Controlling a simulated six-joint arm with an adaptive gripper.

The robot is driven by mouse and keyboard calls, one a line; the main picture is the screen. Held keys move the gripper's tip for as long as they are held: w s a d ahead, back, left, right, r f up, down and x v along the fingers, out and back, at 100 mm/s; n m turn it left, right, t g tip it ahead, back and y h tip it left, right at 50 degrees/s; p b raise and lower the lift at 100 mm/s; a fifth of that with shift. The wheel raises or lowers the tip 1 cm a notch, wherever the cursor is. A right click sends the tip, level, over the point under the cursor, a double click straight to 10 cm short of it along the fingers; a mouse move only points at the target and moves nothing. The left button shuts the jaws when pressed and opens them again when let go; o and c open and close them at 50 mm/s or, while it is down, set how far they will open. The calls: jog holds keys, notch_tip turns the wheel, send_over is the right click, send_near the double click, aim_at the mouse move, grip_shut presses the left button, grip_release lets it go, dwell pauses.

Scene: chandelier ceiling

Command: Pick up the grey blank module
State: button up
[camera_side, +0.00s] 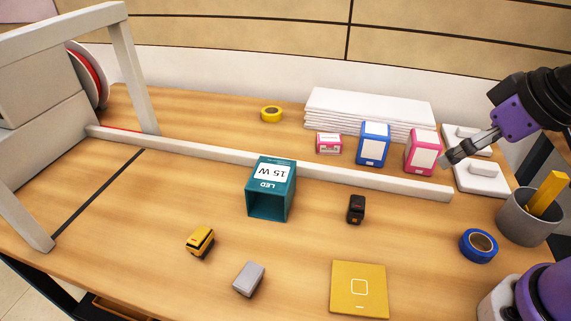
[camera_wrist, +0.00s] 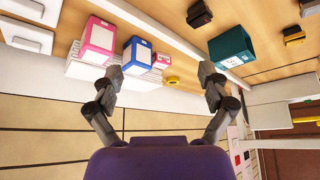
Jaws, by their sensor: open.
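The grey blank module (camera_side: 249,279) is a small plain grey block lying on the wooden table near its front edge in the side view. I cannot make it out in the wrist view. My gripper (camera_side: 455,156) is raised at the right in the side view, far from the module. In the wrist view my gripper (camera_wrist: 160,75) has its fingers wide apart with nothing between them.
A yellow module (camera_side: 201,242), a black module (camera_side: 356,209), an open teal box (camera_side: 270,205) and a mustard plate (camera_side: 359,289) surround the grey module. A long pale rail (camera_side: 380,185) crosses the table. Blue tape (camera_side: 478,246) and a grey cup (camera_side: 528,220) stand right.

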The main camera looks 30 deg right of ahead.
jog(key=n+y, duration=0.3)
jog(key=n, duration=0.4)
send_near(250, 276)
jog(key=shift+g, duration=0.3)
jog(key=x, duration=0.4)
jog(key=shift+w+d+f, duration=0.1)
jog(key=shift+w+f, duration=0.05)
jog(key=shift+f, duration=0.1)
jog(key=shift+x, duration=3)
jog(key=shift+w+r, duration=0.1)
jog(key=shift+w, duration=0.1)
jog(key=c, duration=1.1)
